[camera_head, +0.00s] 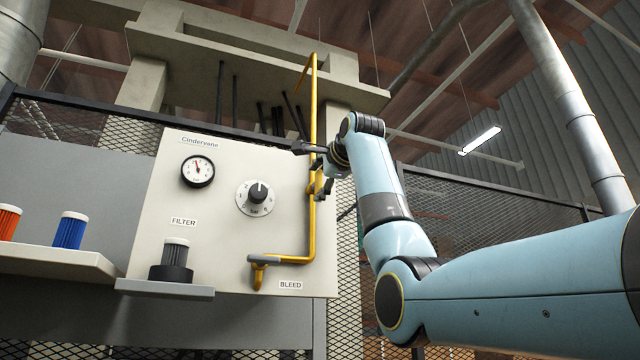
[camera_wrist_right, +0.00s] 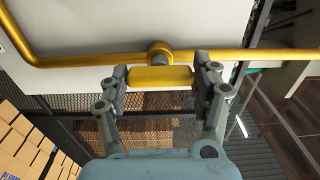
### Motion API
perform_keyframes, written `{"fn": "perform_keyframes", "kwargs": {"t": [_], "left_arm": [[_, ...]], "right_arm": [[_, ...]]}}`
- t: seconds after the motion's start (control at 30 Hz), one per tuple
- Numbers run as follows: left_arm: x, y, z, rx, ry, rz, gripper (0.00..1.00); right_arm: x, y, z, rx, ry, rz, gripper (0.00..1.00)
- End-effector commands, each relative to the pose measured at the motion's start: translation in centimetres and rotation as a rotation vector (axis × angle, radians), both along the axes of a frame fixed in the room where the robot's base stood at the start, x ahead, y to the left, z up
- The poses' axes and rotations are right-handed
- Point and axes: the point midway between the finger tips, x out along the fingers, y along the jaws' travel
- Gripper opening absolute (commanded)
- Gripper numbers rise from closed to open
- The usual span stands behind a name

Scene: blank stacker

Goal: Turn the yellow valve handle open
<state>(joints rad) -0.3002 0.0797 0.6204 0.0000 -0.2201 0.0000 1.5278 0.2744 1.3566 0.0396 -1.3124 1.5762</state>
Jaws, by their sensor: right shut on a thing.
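The yellow valve handle (camera_wrist_right: 160,77) shows in the right wrist view as a short bar beside a yellow pipe (camera_wrist_right: 90,60), joined to it by a round yellow collar (camera_wrist_right: 160,53). My right gripper (camera_head: 316,168) has one finger at each end of the handle and is shut on it. The handle lies almost parallel to the pipe in that view. In the head view the gripper is at the vertical part of the yellow pipe (camera_head: 313,110), at the panel's right edge, and largely hides the handle. My left gripper is not in view.
The pale panel (camera_head: 230,235) carries a gauge (camera_head: 198,171), a dark knob (camera_head: 258,193) and a bleed outlet (camera_head: 260,272). A filter (camera_head: 174,252) stands on a small shelf. Red (camera_head: 9,222) and blue (camera_head: 70,231) filters stand left. Mesh fencing (camera_head: 470,215) is behind my right arm.

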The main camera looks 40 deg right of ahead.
Motion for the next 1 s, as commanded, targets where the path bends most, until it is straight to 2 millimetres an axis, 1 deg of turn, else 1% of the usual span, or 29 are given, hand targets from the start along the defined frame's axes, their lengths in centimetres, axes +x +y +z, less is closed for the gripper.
{"fn": "perform_keyframes", "kwargs": {"t": [0.03,0.47,0.5,0.63,0.67,0.9,1.0], "left_arm": [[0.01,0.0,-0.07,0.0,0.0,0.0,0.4],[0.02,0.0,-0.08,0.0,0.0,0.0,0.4],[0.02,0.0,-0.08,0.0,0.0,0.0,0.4],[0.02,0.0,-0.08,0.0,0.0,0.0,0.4],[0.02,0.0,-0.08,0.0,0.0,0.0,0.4],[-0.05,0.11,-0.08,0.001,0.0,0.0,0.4],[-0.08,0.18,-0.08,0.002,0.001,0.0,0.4]], "right_arm": [[0.1,0.0,-0.28,0.007,0.004,0.0,0.33],[0.1,0.0,-0.27,0.014,0.004,0.0,0.33],[0.1,0.0,-0.27,0.014,0.004,0.0,0.69],[0.08,-0.01,-0.21,0.014,0.002,0.0,0.86],[0.07,-0.01,-0.19,0.013,0.002,0.0,0.88],[0.01,0.0,-0.08,0.012,-0.001,0.0,0.88],[-0.43,0.08,-0.03,0.012,-0.002,0.0,0.88]]}}
